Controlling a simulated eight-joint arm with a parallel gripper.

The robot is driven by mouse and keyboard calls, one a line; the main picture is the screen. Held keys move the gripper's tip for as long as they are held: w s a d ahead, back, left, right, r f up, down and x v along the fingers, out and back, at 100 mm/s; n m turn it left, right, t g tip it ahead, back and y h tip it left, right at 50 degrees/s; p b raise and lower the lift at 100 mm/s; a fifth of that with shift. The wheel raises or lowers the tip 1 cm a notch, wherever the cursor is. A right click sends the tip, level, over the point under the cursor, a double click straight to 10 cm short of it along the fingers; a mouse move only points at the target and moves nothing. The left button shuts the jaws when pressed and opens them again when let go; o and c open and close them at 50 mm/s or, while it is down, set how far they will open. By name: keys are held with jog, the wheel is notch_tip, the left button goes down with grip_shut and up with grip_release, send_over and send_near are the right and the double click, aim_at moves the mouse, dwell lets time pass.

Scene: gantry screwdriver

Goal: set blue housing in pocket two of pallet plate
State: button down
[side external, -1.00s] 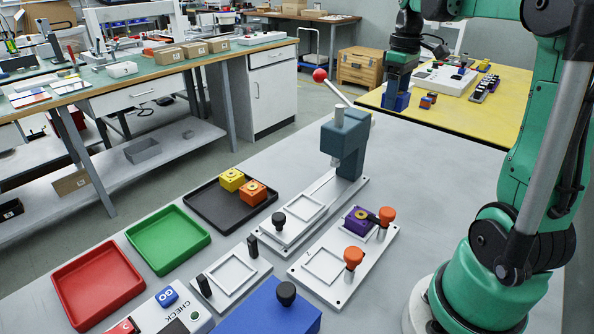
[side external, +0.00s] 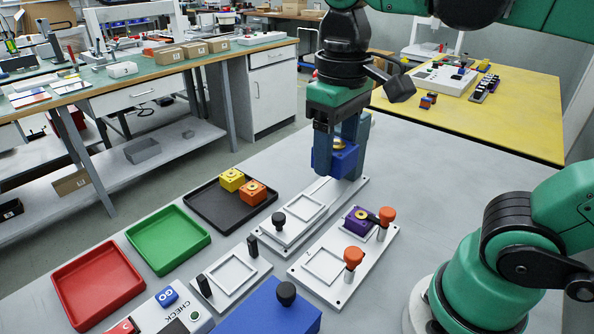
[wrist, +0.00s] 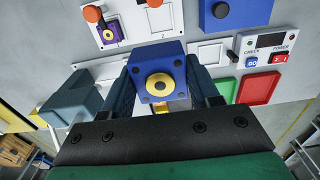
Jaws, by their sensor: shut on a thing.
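The blue housing (side external: 343,158), a cube with a yellow ring and dark centre on top, is between the fingers of my gripper (side external: 336,165). It hangs in the air in front of the press. In the wrist view the blue housing (wrist: 158,78) sits between both fingers of my gripper (wrist: 160,92). The pallet plate (side external: 340,290) lies on the grey table, below and toward the camera. One pocket holds a purple housing (side external: 355,224) with an orange-knobbed clamp over it. The nearer pocket (side external: 324,265) is empty, beside another orange knob (side external: 353,257).
The press, mostly hidden behind my gripper, has a long base plate (side external: 270,246). A black tray (side external: 205,212) holds yellow and orange housings. Green (side external: 168,240) and red (side external: 98,285) trays, a framed plate (side external: 232,275) and a blue block (side external: 262,312) stand nearby.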

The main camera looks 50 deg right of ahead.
aim_at(325, 265)
notch_tip(325, 265, down, 19)
jog(key=shift+r, duration=0.1)
dwell(0.8)
jog(key=shift+f, duration=0.6)
jog(key=shift+c, duration=1.1)
grip_release()
jog(key=shift+r, duration=6.4)
jog(key=w+t, duration=0.1)
jog(key=t, duration=0.1)
jog(key=w+d+t, duration=0.1)
jog(key=w+t, duration=0.1)
jog(key=w+d+t, duration=0.1)
jog(key=w+t, duration=0.1)
jog(key=t, duration=0.1)
jog(key=shift+w+d, duration=0.1)
jog(key=shift+d, duration=0.15)
